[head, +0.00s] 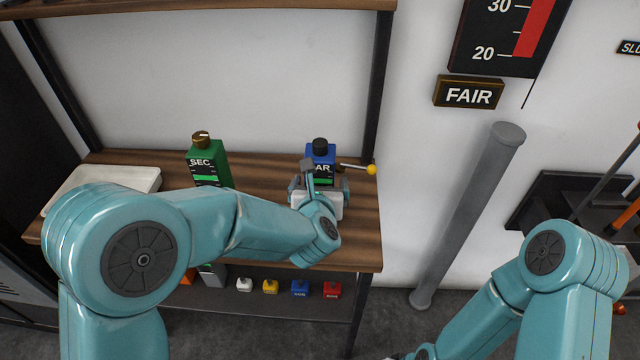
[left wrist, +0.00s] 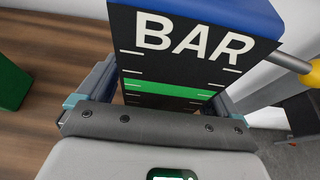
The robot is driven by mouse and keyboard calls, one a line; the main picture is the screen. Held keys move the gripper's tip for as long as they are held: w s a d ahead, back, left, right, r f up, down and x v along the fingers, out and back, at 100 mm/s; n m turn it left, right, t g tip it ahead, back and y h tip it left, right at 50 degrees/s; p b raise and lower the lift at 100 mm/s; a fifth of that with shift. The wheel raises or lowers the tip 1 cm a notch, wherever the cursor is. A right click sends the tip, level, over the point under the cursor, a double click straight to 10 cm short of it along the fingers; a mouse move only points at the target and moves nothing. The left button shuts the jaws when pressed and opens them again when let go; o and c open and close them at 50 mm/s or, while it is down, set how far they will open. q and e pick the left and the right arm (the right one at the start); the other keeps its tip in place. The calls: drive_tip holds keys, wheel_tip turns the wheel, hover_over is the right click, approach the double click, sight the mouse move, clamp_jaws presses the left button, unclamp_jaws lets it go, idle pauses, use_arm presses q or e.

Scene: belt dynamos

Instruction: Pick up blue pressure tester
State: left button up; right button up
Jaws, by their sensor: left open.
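The blue pressure tester (head: 321,152) stands upright on the wooden shelf, with a black cap, a dark face lettered BAR and a green band. A short rod with a yellow ball (head: 371,169) sticks out on its right. My left gripper (head: 320,184) is at its front, open, with one finger on each side of the body. In the left wrist view the tester's face (left wrist: 180,65) fills the space just ahead of the palm, between the fingers. Its lower part is hidden by the gripper. My right arm shows at the lower right, but its gripper is out of view.
A green SEC device (head: 208,165) stands to the left on the same shelf (head: 262,176). A white tray (head: 148,180) lies farther left. Small coloured items, including a red one (head: 332,290), sit on the lower shelf. A dark shelf post (head: 377,80) rises behind on the right.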

use_arm(q)
clamp_jaws()
drive_tip(key=shift+w+r, duration=0.1)
drive_tip(key=shift+r, duration=0.55)
wheel_tip(320, 180, up, 19)
drive_tip(key=p, duration=0.4)
drive_tip(key=shift+p, duration=0.3)
drive_tip(key=shift+f, duration=0.1)
wheel_tip(320, 180, down, 19)
drive_tip(key=b, duration=1.9)
drive_tip(key=shift+f, duration=0.1)
drive_tip(key=shift+f+b, duration=0.25)
drive_tip(key=shift+b, duration=0.25)
drive_tip(key=shift+f, duration=0.15)
